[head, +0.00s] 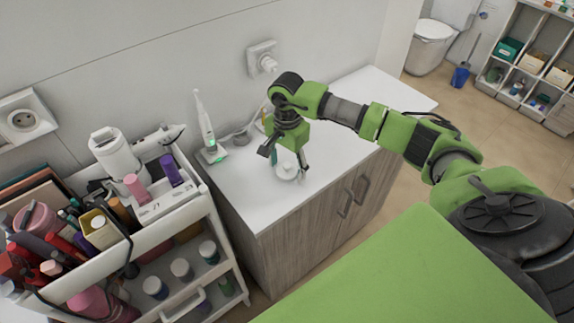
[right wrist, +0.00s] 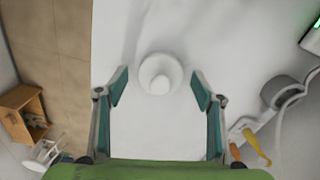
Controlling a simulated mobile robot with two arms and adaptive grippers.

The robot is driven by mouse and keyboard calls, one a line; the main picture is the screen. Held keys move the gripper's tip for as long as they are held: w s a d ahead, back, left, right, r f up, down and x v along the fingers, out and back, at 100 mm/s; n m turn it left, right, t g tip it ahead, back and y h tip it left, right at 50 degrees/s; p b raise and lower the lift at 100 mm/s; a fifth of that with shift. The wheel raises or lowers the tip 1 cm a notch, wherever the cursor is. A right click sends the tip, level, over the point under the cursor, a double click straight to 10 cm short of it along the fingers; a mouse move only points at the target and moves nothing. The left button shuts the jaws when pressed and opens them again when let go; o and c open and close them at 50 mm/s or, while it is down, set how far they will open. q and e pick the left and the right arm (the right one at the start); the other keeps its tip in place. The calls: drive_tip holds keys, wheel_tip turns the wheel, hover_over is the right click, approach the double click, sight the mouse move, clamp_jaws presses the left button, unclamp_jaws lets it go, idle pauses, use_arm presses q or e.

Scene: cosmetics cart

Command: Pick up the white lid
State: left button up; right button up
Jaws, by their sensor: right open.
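The white lid (head: 287,174) is a small round white piece with a raised middle, resting on the white countertop (head: 335,140). In the right wrist view, the lid (right wrist: 160,73) lies ahead of and between the fingertips. My right gripper (head: 285,160) is open and empty, pointing down above the lid, and its fingers partly cover the lid in the head view. In the right wrist view, the open right gripper (right wrist: 158,84) has one finger on each side of the lid, with gaps on both sides. My left gripper is not in view.
An electric toothbrush (head: 204,122) stands on its charger left of my gripper, with a grey cup-like item (right wrist: 281,92) nearby. A crowded cosmetics cart (head: 215,225) stands left of the cabinet. The countertop's right part is clear. The wall is close behind.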

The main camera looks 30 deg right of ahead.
drive_tip(key=c, duration=0.8)
